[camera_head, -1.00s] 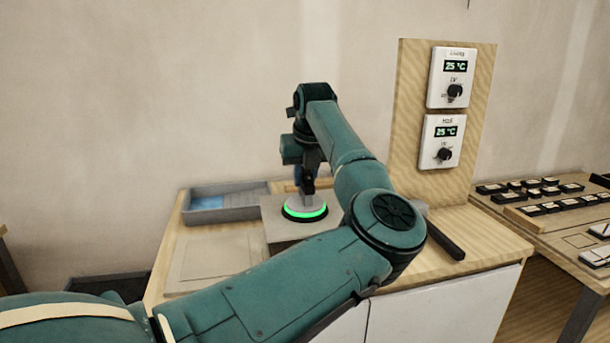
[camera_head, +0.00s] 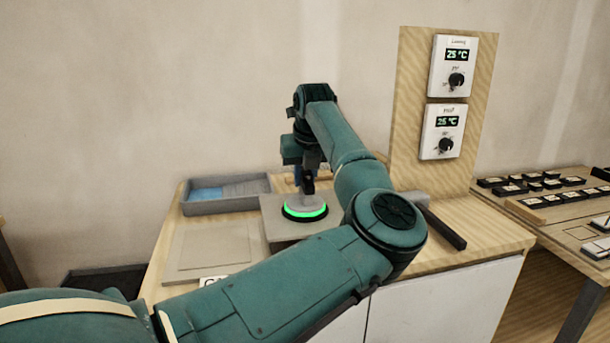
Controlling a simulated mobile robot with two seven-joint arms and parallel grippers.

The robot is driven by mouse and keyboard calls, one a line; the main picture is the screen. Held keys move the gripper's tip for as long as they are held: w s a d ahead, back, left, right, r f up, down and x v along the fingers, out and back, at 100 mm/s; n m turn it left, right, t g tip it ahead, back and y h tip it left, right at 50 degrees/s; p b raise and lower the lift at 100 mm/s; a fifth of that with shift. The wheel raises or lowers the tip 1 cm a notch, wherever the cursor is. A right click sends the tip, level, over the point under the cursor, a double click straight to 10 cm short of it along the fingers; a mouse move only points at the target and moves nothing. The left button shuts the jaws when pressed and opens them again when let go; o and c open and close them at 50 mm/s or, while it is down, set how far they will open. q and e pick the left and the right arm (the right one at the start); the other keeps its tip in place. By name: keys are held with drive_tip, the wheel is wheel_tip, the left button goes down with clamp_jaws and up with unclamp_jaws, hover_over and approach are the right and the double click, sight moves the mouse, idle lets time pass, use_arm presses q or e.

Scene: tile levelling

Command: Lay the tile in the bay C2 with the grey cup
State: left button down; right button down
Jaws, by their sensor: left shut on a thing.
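My left gripper (camera_head: 306,186) points down and is shut on the grey cup (camera_head: 306,204), a round grey disc with a dark rim and a lit green ring. The cup sits on a grey tile (camera_head: 276,225), or just at its surface; I cannot tell whether the tile is lifted. My forearm hides the tile's right side. A flat beige panel with a square outline (camera_head: 212,250) lies left of the tile; a white label (camera_head: 212,281) at its front edge is mostly hidden by my arm. My right gripper is not in view.
A grey tray (camera_head: 228,204) with something blue inside stands at the back left. A dark-handled tool (camera_head: 446,228) lies right of my arm. A wooden board (camera_head: 410,150) with two dials stands behind. Another table (camera_head: 575,240) at right holds several small dark pieces.

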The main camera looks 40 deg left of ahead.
sight(305, 196)
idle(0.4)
use_arm(q)
drive_tip(key=shift+f+b, duration=1.25)
drive_tip(key=shift+f, duration=0.15)
drive_tip(key=shift+f+b, duration=0.7)
drive_tip(key=shift+f, duration=0.3)
idle(0.9)
drive_tip(key=c, duration=1.5)
unclamp_jaws()
drive_tip(key=o, duration=0.3)
drive_tip(key=shift+s+f, duration=0.1)
drive_tip(key=shift+f, duration=0.05)
